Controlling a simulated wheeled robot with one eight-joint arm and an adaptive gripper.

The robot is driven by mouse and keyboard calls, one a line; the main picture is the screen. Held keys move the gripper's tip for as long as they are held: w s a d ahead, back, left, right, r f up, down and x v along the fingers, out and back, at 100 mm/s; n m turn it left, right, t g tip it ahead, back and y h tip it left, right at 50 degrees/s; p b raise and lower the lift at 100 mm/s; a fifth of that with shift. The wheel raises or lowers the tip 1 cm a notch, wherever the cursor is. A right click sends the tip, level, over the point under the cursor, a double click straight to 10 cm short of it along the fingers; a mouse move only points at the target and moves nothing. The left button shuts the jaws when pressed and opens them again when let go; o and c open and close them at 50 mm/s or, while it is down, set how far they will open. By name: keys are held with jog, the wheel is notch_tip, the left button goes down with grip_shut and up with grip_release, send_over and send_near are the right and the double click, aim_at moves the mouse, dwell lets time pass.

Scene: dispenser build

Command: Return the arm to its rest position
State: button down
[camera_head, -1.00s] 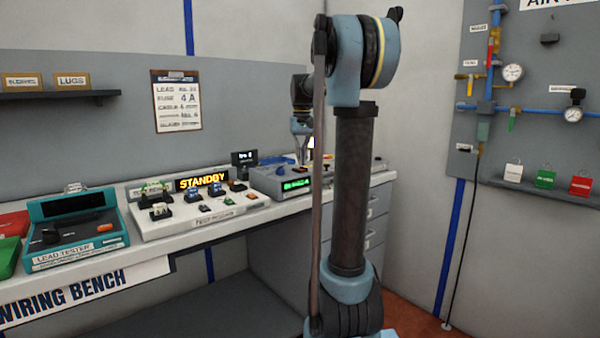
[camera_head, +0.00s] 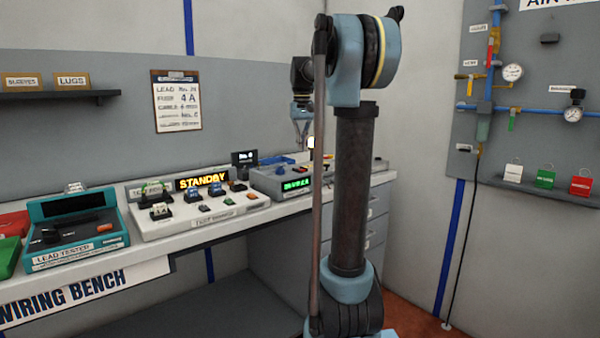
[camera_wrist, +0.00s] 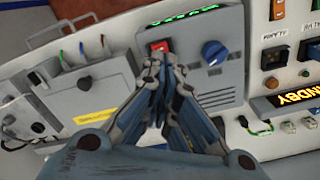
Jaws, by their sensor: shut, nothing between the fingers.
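The wiring bench (camera_head: 190,238) carries a teal lead tester (camera_head: 75,240) and a white board (camera_head: 150,228) beside an amber STANDBY display (camera_head: 202,181). A wall shelf (camera_head: 60,96) is at left. A pipe panel (camera_head: 540,60) hangs at right. Space above the bench is mostly free.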

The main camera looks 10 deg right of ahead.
jog(key=s+f+t, duration=0.1)
jog(key=s+f, duration=1.4)
jog(key=s, duration=0.3)
jog(key=s+f+t, duration=0.1)
jog(key=s+f, duration=1.5)
jog(key=s, duration=0.2)
jog(key=shift+a, duration=0.15)
jog(key=w+a+r+n+g, duration=0.1)
jog(key=w+r+n+g, duration=0.2)
jog(key=w+r, duration=3.5)
jog(key=w+n, duration=0.1)
jog(key=n, duration=0.2)
jog(key=shift+a+h, duration=0.3)
jog(key=shift+a, duration=0.05)
